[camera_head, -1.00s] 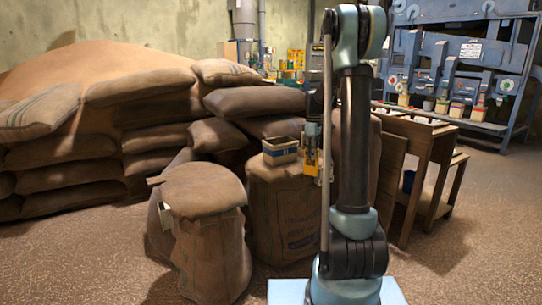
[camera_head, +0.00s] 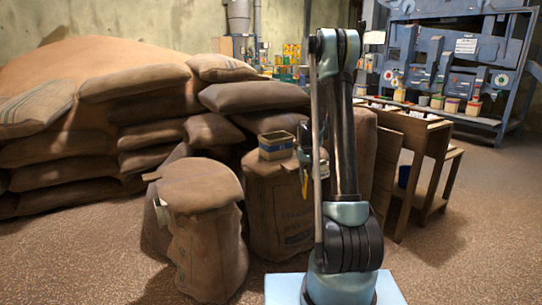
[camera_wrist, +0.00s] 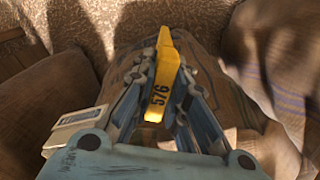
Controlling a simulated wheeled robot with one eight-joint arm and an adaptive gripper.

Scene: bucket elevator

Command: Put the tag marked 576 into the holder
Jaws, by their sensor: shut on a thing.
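The yellow tag marked 576 (camera_wrist: 163,80) is held between the fingers of my gripper (camera_wrist: 164,55) in the wrist view, its black number readable lengthwise. In the head view my gripper (camera_head: 304,178) is a small yellow-and-dark shape left of my arm, in front of the right sack. A small pale piece (camera_head: 162,215) on the left side of the front-left sack looks like the holder, but its opening is too small to make out. It is well left of my gripper and apart from it.
The front-left sack (camera_head: 205,240) stands closest. Stacked sacks (camera_head: 155,135) block the back left. A wooden stand (camera_head: 420,175) is at right. The front-left floor is clear.

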